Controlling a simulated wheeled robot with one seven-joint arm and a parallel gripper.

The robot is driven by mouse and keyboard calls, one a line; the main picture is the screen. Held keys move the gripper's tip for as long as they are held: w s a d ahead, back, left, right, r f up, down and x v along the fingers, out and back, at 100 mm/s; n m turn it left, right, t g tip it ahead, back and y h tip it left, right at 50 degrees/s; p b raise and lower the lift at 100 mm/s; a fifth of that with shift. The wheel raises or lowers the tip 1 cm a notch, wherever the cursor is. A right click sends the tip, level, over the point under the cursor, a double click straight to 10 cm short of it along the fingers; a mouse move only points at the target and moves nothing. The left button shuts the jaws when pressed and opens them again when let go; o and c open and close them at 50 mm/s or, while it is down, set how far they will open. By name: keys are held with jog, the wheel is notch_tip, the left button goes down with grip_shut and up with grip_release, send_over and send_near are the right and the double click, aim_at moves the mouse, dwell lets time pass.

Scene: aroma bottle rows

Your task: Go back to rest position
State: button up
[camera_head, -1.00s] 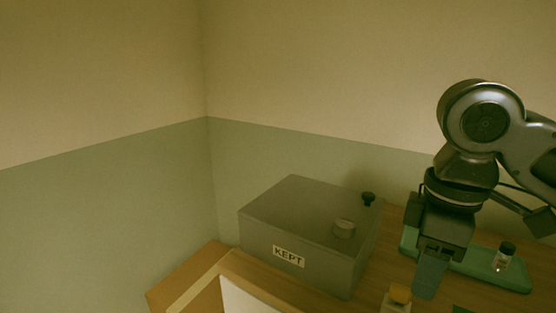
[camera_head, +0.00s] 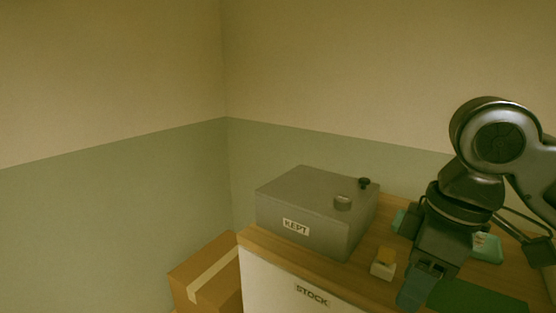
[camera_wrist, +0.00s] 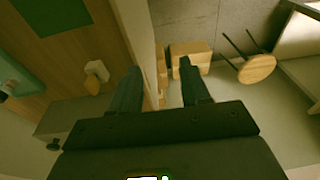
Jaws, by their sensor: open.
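My gripper (camera_head: 413,292) hangs pointing down at the lower right of the head view, in front of the wooden top. In the wrist view my gripper (camera_wrist: 158,68) has its two fingers spread apart with nothing between them. Between and beyond the fingers the wrist view shows the counter's edge and the floor. A small pale bottle with a yellow cap (camera_head: 382,268) stands on the top, left of my gripper and apart from it; it also shows in the wrist view (camera_wrist: 96,74).
A grey box labelled KEPT (camera_head: 315,215) stands behind the bottle. A green tray (camera_head: 487,247) is partly hidden by my arm; a dark green mat (camera_head: 480,298) lies in front. A cardboard box (camera_head: 207,270) stands left of the STOCK cabinet (camera_head: 275,285). A stool (camera_wrist: 257,68) stands on the floor.

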jog(key=w+a+m+t+y, duration=0.1)
jog(key=a+m+t+y, duration=0.75)
jog(key=a, duration=1.05)
jog(key=s+d+f+m+t+h, duration=0.7)
jog(key=s+d+f, duration=0.5)
jog(key=s+f, duration=0.3)
jog(key=s+d+r+n+h, duration=0.1)
jog(key=s+d+n, duration=0.1)
jog(key=s+d, duration=0.3)
jog(key=s+d+r+n+g+h, duration=0.1)
jog(key=s+d, duration=0.4)
jog(key=s, duration=0.9)
jog(key=shift+s+r+n+h, duration=0.3)
jog(key=shift+n+h, duration=0.25)
jog(key=shift+n, duration=0.3)
jog(key=shift+g, duration=0.25)
